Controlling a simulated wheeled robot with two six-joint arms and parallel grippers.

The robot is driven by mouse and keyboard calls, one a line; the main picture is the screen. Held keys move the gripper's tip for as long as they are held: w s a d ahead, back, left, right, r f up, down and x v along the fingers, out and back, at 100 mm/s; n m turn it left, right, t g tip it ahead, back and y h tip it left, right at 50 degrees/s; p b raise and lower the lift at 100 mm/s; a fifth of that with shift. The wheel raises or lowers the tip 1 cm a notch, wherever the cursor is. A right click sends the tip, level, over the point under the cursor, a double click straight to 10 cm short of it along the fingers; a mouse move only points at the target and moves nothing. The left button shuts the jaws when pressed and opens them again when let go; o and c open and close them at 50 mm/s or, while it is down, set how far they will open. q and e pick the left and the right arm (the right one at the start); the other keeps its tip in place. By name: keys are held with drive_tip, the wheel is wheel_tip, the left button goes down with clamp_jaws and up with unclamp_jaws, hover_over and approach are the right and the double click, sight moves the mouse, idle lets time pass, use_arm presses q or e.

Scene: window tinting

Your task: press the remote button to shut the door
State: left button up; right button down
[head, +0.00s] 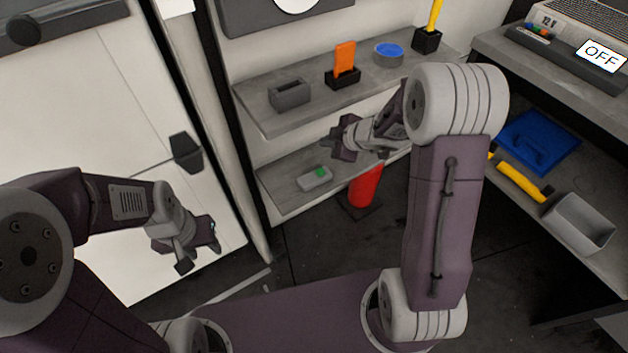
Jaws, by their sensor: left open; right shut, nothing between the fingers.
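The remote (315,178) is a small grey box with a green button (320,172). It lies on the lower grey shelf (277,196) in the middle of the head view. My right gripper (336,148) is shut and empty, above and a little to the right of the remote, apart from it in the picture. My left gripper (200,256) is open and empty, low in front of the white door (75,105) at the left. The door has a dark handle block (186,152). Its left part is cut off by the frame.
The upper shelf (262,116) holds a grey holder (289,93), an orange tool (345,60) and a blue-topped round tin (388,53). At right, a bench shelf holds a blue tray (538,141) and a grey bin (579,222).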

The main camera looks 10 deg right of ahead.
drive_tip(key=shift+a+f+n+y, duration=0.35)
drive_tip(key=shift+a+n+y, duration=0.05)
drive_tip(key=shift+a+n, duration=0.15)
drive_tip(key=b, duration=0.9)
hover_over(323, 173)
wheel_tip(323, 173, down, 8)
drive_tip(key=shift+f, duration=0.4)
drive_tip(key=shift+f, duration=0.15)
idle(1.0)
drive_tip(key=shift+f+b, duration=0.3)
drive_tip(key=shift+b, duration=0.1)
